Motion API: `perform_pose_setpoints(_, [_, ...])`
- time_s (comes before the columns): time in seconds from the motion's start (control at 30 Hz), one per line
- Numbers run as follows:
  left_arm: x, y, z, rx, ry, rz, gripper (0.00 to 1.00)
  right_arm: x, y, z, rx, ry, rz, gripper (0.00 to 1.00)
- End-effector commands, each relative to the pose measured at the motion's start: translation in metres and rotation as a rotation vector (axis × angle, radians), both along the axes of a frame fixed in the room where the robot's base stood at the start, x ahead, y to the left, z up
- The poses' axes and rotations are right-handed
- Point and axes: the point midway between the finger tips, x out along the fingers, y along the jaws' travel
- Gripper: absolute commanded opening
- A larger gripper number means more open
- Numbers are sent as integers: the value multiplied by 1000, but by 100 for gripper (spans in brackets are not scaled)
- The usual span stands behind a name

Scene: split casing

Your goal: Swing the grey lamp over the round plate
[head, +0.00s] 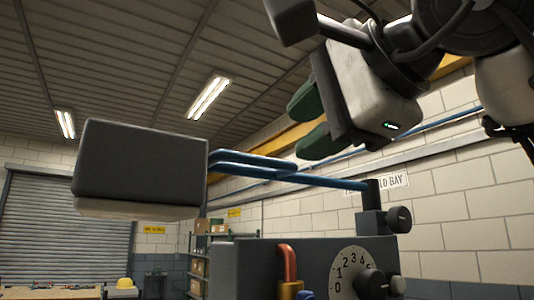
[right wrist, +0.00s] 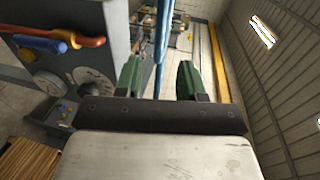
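The grey lamp (head: 140,163) is a dark box with a paler underside at the left of the head view. It hangs on blue bars (head: 330,181) that run right to a dark post (head: 374,193) with a knob on the grey casing. My right gripper (head: 308,122) is open and empty, above the bars and right of the lamp. In the right wrist view its green fingers (right wrist: 159,75) are apart, and a blue bar (right wrist: 162,45) shows in line with the gap. I cannot make out the round plate. My left gripper is not in view.
Behind stand shelves with boxes (head: 203,226) and a bench with a yellow helmet (head: 125,283). The space around the lamp looks clear.

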Motion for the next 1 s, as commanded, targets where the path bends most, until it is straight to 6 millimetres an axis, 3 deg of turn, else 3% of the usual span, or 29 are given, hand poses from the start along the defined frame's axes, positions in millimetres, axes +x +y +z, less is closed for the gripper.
perform_pose_setpoints(0.1, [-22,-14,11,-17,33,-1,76,22,14,-3,-3,6,2,39])
perform_pose_setpoints(0.2, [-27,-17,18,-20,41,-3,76,38,23,-7,-2,7,2,39])
perform_pose_setpoints(0.53, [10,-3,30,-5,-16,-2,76,64,38,-15,-1,3,2,39])
perform_pose_setpoints(0.8, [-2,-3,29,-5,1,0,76,65,39,-16,-1,3,3,39])
perform_pose_setpoints(1.0, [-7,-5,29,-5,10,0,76,65,39,-16,0,3,3,9])
